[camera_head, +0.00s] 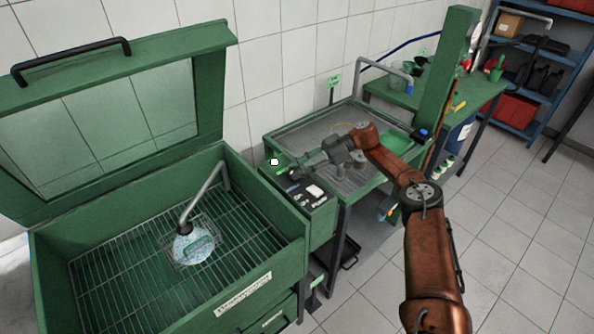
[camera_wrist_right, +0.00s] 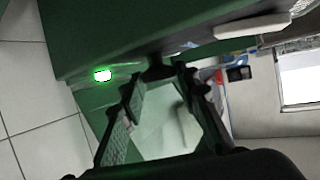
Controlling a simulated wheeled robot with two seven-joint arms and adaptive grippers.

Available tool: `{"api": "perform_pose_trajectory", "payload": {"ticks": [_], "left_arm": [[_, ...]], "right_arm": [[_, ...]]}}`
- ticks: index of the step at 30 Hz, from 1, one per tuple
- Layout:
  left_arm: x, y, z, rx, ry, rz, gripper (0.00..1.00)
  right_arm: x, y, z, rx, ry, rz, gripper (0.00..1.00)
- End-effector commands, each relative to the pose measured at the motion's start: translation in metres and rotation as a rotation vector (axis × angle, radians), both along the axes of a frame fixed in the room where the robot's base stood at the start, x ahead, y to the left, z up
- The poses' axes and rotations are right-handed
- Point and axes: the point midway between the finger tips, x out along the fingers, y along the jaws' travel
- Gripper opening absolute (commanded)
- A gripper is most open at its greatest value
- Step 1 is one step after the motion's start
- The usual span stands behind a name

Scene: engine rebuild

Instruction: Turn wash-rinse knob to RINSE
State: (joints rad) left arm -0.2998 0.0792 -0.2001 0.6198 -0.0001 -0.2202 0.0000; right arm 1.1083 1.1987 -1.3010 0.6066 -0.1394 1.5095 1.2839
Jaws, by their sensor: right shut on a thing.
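The wash-rinse knob is the small black part (camera_wrist_right: 160,70) between my right fingertips in the right wrist view. My right gripper (camera_head: 295,172) reaches in from the right to the front left corner of the green wash station, above its dark control panel (camera_head: 309,199). In the right wrist view the fingers (camera_wrist_right: 158,82) are shut on the knob, one on each side. The knob's pointer and its markings cannot be read. The gripper hides the knob in the head view. My left gripper is not in view.
A lit green indicator (camera_head: 274,161) is beside the gripper; it also shows in the wrist view (camera_wrist_right: 103,75). A green washer cabinet (camera_head: 180,165) with a raised lid stands at left. A metal basin (camera_head: 325,125) lies behind the gripper. A green bench (camera_head: 480,95) is further back.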

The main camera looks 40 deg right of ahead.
Motion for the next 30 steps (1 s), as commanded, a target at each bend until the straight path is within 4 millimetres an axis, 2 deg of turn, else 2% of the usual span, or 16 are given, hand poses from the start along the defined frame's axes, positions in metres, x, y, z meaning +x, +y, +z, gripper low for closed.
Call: {"api": "perform_pose_trajectory", "payload": {"ticks": [8, 9, 16, 25, 30], "left_arm": [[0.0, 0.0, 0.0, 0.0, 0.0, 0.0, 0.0], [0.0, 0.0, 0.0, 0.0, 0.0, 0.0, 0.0], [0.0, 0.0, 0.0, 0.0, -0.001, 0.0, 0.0], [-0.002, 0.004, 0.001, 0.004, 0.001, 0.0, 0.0], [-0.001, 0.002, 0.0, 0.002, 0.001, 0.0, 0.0]], "right_arm": [[0.0, 0.002, -0.001, 0.001, 0.0, 0.003, 0.05], [0.0, 0.002, -0.001, 0.001, 0.0, 0.003, 0.31], [-0.001, 0.0, 0.0, 0.001, 0.0, 0.001, 0.47], [-0.001, 0.0, 0.002, 0.001, 0.0, 0.0, 0.47], [0.0, -0.001, 0.023, 0.0, -0.003, 0.0, 0.47]]}}
